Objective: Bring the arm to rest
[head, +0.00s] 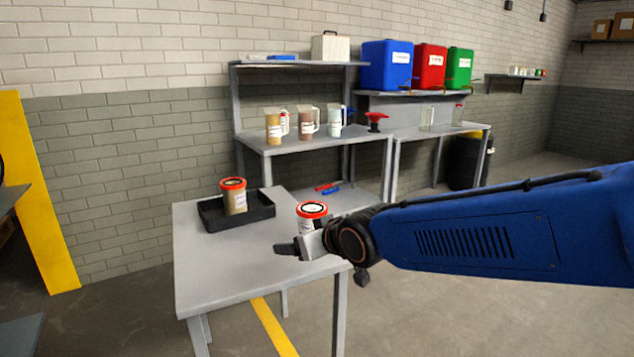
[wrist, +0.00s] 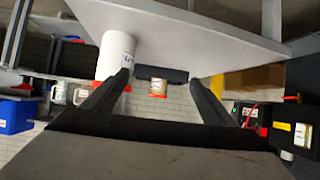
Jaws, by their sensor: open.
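My blue arm reaches in from the right in the head view. My gripper (head: 284,248) is over the front right part of the grey table (head: 215,275). In the wrist view, which shows the scene upside down, my gripper (wrist: 158,80) has its two dark fingers apart with nothing held between them. A white jar with a red lid (head: 312,210) stands on the table just behind the gripper, partly hidden by it. The jar also shows in the wrist view (wrist: 113,50), overlapped by one fingertip; whether they touch I cannot tell.
A black tray (head: 262,208) on the table holds another red-lidded jar (head: 233,196). Behind stands a workbench (head: 345,142) with several pitchers and a red funnel-like item (head: 376,120). Blue (head: 387,65), red and green canisters stand on a shelf. Floor at front right is clear.

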